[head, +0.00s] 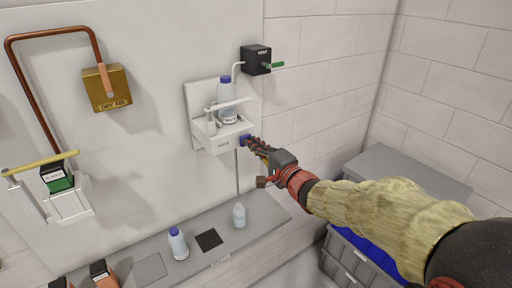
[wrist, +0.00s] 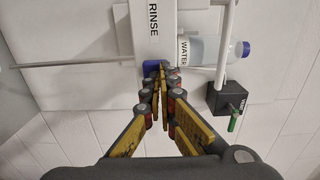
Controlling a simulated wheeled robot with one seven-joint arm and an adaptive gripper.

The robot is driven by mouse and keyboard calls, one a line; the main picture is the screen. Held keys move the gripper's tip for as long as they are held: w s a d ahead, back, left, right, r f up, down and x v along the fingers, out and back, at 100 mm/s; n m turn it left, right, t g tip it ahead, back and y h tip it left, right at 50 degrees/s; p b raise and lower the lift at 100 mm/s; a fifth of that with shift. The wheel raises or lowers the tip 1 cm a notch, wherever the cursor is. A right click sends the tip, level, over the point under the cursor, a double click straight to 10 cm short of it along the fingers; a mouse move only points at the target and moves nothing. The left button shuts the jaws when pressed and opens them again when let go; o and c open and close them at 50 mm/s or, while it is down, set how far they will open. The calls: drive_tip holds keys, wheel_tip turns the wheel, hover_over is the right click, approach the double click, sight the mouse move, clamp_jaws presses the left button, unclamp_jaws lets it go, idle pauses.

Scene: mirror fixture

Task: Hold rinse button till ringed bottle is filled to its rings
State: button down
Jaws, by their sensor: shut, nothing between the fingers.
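The rinse unit (head: 222,141) is a white wall bracket, and its RINSE label (wrist: 153,18) shows in the wrist view. Its blue button (head: 244,139) is on the right side; it also shows in the wrist view (wrist: 151,68). My gripper (head: 251,142) is shut and empty, its fingertips at the button; I cannot tell whether the button is pressed in. A thin tube (head: 237,178) runs down from the unit to a pale, uncapped bottle (head: 239,217) standing upright on the shelf. Its rings and fill level are too small to make out.
A blue-capped water bottle (head: 226,95) sits in the unit behind a white bar. A black VENT box (head: 256,59) with a green handle is above right. Another blue-capped bottle (head: 178,244) stands on the grey shelf (head: 268,215), left of a black square (head: 208,239). Grey crates (head: 405,175) are at right.

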drive_tip(key=shift+p+x, duration=0.3)
drive_tip(key=shift+x, duration=0.6)
drive_tip(key=shift+r, duration=0.4)
idle(1.1)
